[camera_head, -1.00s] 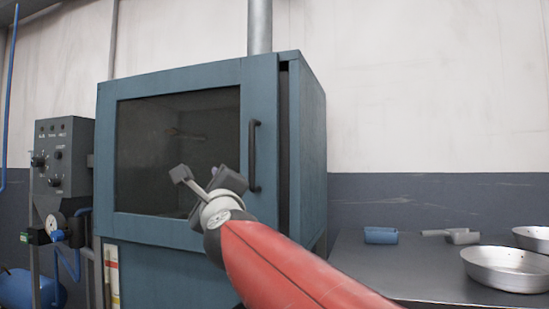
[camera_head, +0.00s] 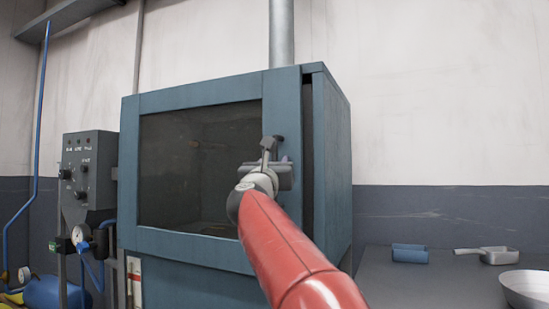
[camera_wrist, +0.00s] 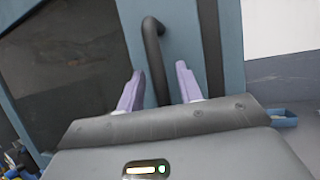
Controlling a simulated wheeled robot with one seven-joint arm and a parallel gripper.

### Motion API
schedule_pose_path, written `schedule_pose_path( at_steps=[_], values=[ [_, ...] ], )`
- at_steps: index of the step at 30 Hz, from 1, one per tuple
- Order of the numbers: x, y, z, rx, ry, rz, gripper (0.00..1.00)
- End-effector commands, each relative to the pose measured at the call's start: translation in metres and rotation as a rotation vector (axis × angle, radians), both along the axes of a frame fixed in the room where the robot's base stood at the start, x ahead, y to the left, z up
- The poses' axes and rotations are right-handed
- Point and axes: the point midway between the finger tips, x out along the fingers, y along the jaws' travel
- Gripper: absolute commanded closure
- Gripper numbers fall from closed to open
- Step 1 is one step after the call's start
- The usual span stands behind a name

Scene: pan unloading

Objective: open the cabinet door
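The blue-grey cabinet (camera_head: 336,170) has a door (camera_head: 190,245) with a dark window. A dark strip, like a narrow gap, shows along the door's right edge. The black vertical door handle (camera_wrist: 153,50) stands between my gripper's two pale purple fingers (camera_wrist: 158,88) in the wrist view. The fingers are apart, one on each side of the handle, with space visible beside it; contact is not visible. In the head view my gripper (camera_head: 272,158) is in front of the handle and hides most of it.
A grey control box (camera_head: 88,170) with knobs and a gauge stands left of the cabinet. At right, a dark table (camera_head: 420,290) bears a blue container (camera_head: 409,254), a metal scoop (camera_head: 490,255) and a round pan (camera_head: 527,288).

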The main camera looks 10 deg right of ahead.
Motion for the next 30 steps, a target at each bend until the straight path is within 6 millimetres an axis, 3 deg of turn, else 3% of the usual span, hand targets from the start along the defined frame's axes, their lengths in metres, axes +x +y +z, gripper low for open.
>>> schedule_pose_path(
  at_steps=[8,16,30],
  values=[
    [0.001,-0.001,0.000,0.000,0.000,0.001,0.64],
    [0.001,-0.001,0.000,-0.002,0.000,0.001,1.00],
    [-0.009,0.008,0.000,0.001,-0.001,-0.010,1.00]
  ],
)
